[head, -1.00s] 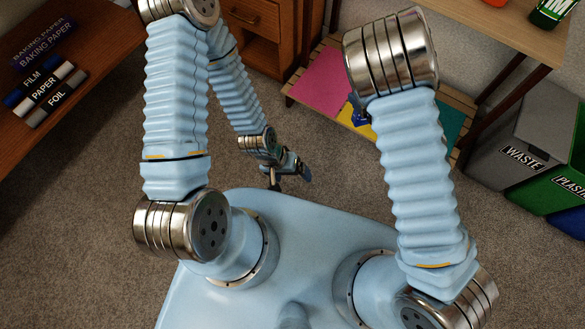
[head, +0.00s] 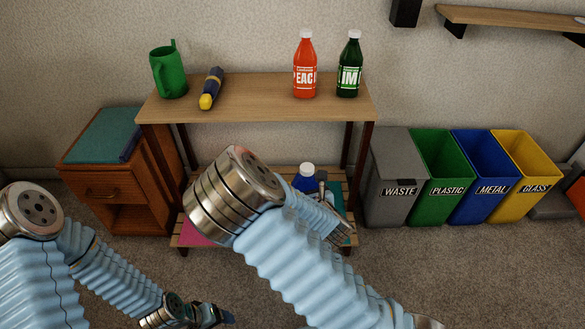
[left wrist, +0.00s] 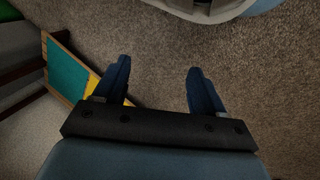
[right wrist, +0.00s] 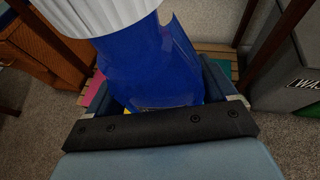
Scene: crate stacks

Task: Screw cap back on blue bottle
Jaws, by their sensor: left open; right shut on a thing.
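The blue bottle (head: 302,184) is in front of the two-tier rack in the head view, partly hidden by my right arm. It fills the middle of the right wrist view (right wrist: 155,65). A white ribbed cap (right wrist: 90,12) sits at the bottle's top and also shows in the head view (head: 307,169); whether it is tight I cannot tell. My right gripper (right wrist: 158,82) is shut around the bottle's body. My left gripper (left wrist: 158,70) is open and empty over the carpet, low at the bottom of the head view (head: 228,318).
The rack's top (head: 250,101) holds a green jug (head: 168,75), a flashlight (head: 211,88), a red bottle (head: 305,68) and a green bottle (head: 349,68). Colored mats lie on its lower shelf. Labelled bins, including waste (head: 395,165), stand right; a wooden cabinet (head: 105,185) stands left.

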